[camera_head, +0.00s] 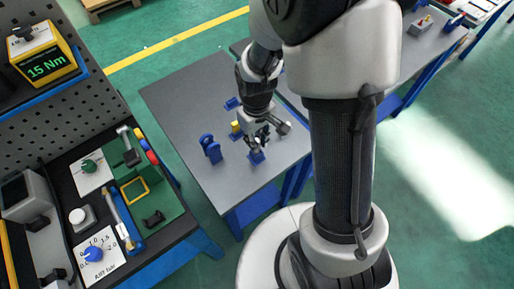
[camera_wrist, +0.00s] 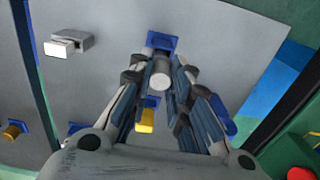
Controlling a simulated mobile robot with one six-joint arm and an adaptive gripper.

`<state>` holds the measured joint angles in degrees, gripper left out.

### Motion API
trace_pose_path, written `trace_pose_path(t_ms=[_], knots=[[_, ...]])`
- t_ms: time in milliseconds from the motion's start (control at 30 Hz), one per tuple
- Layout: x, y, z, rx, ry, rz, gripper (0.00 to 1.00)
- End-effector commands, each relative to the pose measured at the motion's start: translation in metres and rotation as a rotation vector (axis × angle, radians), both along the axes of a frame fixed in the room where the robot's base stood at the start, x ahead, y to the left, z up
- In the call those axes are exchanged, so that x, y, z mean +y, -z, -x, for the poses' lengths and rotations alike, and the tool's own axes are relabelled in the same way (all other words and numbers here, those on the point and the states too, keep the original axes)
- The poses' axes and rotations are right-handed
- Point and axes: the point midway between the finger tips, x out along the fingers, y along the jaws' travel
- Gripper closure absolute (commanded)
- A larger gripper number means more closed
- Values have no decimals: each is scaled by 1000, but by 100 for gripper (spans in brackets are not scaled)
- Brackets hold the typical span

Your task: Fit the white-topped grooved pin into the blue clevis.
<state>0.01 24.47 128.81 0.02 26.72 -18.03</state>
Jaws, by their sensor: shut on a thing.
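My gripper (camera_head: 257,142) is low over the front part of the grey table in the head view. In the wrist view my gripper (camera_wrist: 161,72) is shut on the grooved pin (camera_wrist: 160,79), whose round white top shows between the fingers. The pin's lower part is hidden. A blue block (camera_wrist: 160,40) lies just beyond the fingertips; it also shows under the gripper in the head view (camera_head: 256,157). I cannot tell whether the pin touches it. The blue clevis (camera_head: 206,142), with upright lugs, stands left of the gripper. In the wrist view a blue part at the right finger (camera_wrist: 224,117) appears to be it.
A yellow piece (camera_head: 236,127) stands close behind the gripper. A grey block with a white end (camera_wrist: 70,46) sits to the side. The grey table (camera_head: 178,100) is bare at its left. A black workbench (camera_head: 165,232) with tools stands further left.

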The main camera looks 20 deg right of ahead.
Motion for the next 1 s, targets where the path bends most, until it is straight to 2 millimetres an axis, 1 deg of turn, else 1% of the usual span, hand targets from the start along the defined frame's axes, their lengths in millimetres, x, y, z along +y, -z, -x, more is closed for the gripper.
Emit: trace_pose_path(t_ms=[1000], knots=[[0, -49, 0, -1, 0, 0, 100]])
